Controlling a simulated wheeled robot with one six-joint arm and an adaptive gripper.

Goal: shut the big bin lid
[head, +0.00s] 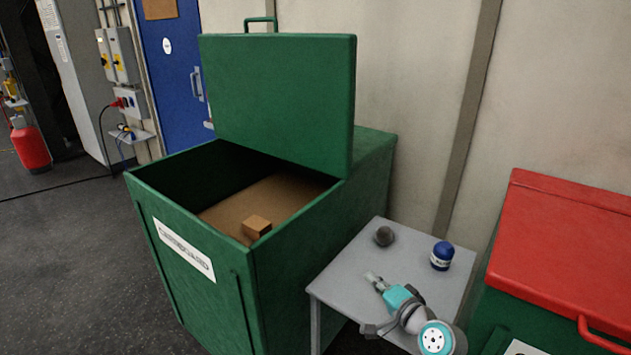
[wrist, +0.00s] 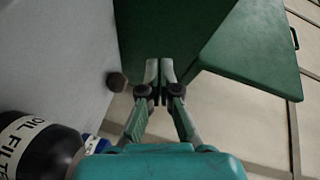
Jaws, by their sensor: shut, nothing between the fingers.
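The big green bin (head: 290,262) stands at the centre of the head view with a label on its front. Its green lid (head: 275,98) stands raised, about upright, at the back of the opening, with a handle (head: 261,20) on its top edge. The lid (wrist: 262,55) also shows at the upper right of the wrist view. My gripper (head: 373,279) is over the grey table to the right of the bin, apart from the lid. Its fingers (wrist: 159,72) are together and hold nothing.
The grey table (head: 340,268) carries a dark round object (head: 384,236) and a blue container (head: 442,256). A bin with a red lid (head: 560,245) stands at the right. Cardboard and a small box (head: 257,227) lie inside the green bin.

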